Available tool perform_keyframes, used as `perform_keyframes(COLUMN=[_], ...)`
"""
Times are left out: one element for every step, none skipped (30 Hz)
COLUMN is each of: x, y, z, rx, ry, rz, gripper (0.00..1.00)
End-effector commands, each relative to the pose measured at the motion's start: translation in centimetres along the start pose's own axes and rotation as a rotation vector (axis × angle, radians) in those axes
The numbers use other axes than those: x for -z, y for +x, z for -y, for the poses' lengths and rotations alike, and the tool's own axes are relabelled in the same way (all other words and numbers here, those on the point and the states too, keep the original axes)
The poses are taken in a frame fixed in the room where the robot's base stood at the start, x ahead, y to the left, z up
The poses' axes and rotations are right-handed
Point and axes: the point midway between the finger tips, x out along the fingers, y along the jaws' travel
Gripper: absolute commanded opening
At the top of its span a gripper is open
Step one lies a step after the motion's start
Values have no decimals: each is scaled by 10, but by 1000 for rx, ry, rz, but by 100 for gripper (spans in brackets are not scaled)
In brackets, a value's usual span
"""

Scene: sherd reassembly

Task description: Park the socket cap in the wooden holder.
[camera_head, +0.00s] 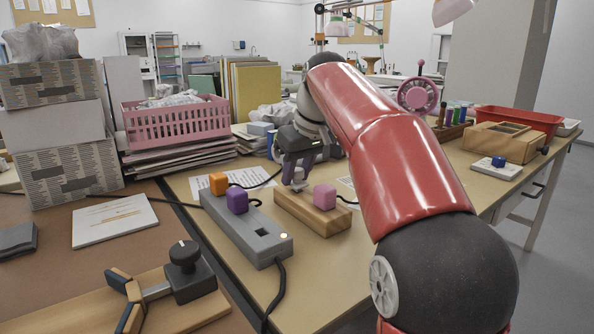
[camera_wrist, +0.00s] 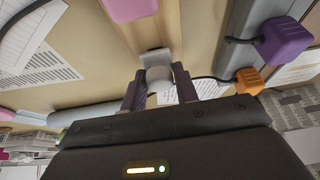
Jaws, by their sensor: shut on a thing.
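The wooden holder (camera_head: 318,218) is a pale block lying beside the grey power strip; it also shows in the wrist view (camera_wrist: 148,32). A pink plug (camera_head: 325,196) stands at its near end. My gripper (camera_head: 296,178) is over the holder's far end, fingers pointing down. In the wrist view its purple fingers are shut on the small grey-white socket cap (camera_wrist: 157,76). The cap (camera_head: 299,186) is at the holder's top face; I cannot tell whether it is seated or just above. The fingers hide part of it.
The power strip (camera_head: 245,230) holds an orange plug (camera_head: 218,183) and a purple plug (camera_head: 237,200), with a dark uncovered socket nearer its lit switch. Black cables run around the strip and holder. A pink basket (camera_head: 175,122) stands behind. Table right of the strip's near end is clear.

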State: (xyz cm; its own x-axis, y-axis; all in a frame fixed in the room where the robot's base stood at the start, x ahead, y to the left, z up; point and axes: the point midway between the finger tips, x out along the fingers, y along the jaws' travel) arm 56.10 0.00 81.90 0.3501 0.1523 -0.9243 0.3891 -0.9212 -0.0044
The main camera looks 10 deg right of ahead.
Motion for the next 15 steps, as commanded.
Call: perform_keyframes(x=[-1,-1,-1,-1,-1,-2,-2,-2,-2,-2,-3,-3,-3,-3,-3], y=[1,2,2,3,3,4,4,4,5,6,6,7,7,8,8], z=[0,0,0,0,0,0,0,0,0,0,0,0,0,0,0], rx=[0,0,0,0,0,0,0,0,0,0,0,0,0,0,0], ry=[0,0,0,0,0,0,0,0,0,0,0,0,0,0,0], rz=[0,0,0,0,0,0,0,0,0,1,1,1,1,1,1], gripper=[8,8,8,8,8,8,8,8,8,8,8,8,8,8,8])
